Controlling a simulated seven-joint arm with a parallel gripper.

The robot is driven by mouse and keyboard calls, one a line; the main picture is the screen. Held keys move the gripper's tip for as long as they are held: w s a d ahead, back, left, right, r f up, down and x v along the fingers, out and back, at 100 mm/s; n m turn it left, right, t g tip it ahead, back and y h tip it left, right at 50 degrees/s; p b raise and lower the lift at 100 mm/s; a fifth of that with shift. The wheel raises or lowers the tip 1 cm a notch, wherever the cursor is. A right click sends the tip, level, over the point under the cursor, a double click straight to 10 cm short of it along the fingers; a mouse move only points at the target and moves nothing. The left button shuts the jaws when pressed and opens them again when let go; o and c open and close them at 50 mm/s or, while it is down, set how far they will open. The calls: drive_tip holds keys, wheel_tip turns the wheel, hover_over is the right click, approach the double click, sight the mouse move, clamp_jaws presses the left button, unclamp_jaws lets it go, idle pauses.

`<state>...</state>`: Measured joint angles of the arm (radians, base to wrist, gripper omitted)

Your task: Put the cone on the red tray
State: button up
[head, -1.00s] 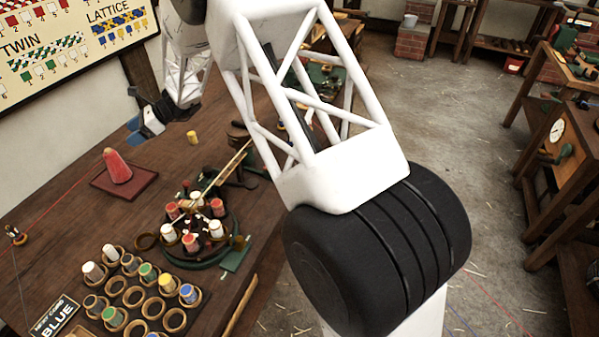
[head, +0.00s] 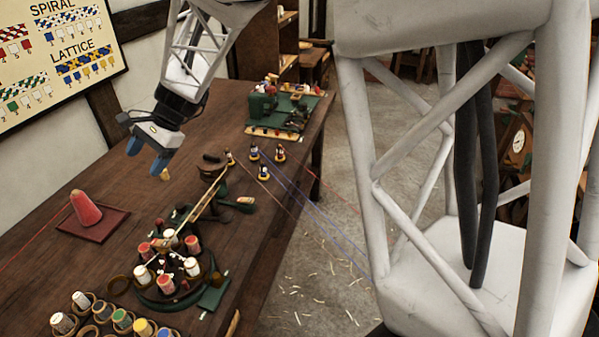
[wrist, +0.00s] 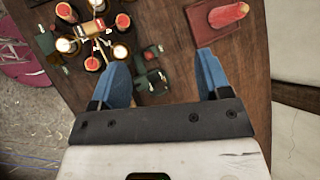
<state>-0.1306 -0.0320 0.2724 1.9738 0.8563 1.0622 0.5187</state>
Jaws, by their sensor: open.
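The red cone (head: 87,208), with a pale tip, stands on the dark red tray (head: 112,226) at the left of the table in the head view.
A round stand (head: 160,295) with several red and white bobbins is right of the tray. A green machine (head: 280,108) stands at the table's far end. Small spools (head: 264,172) with strung threads are near the right edge. Bare table surrounds the tray.

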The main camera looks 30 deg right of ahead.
drive_tip(key=s+d+r+n+t+h, duration=0.1)
drive_tip(key=s+d+n+h, duration=0.1)
drive_tip(key=s+d, duration=0.4)
drive_tip(key=s+d+r+n+t+h, duration=0.1)
drive_tip(key=s+d+n+h, duration=0.2)
drive_tip(key=s+d, duration=0.4)
drive_tip(key=s+d+r+n+t+h, duration=0.1)
drive_tip(key=s+d+n+h, duration=0.2)
drive_tip(key=s, duration=1.7)
drive_tip(key=d+n, duration=0.1)
drive_tip(key=d, duration=0.3)
drive_tip(key=shift+s+d+n, duration=0.25)
drive_tip(key=shift+s+n, duration=0.15)
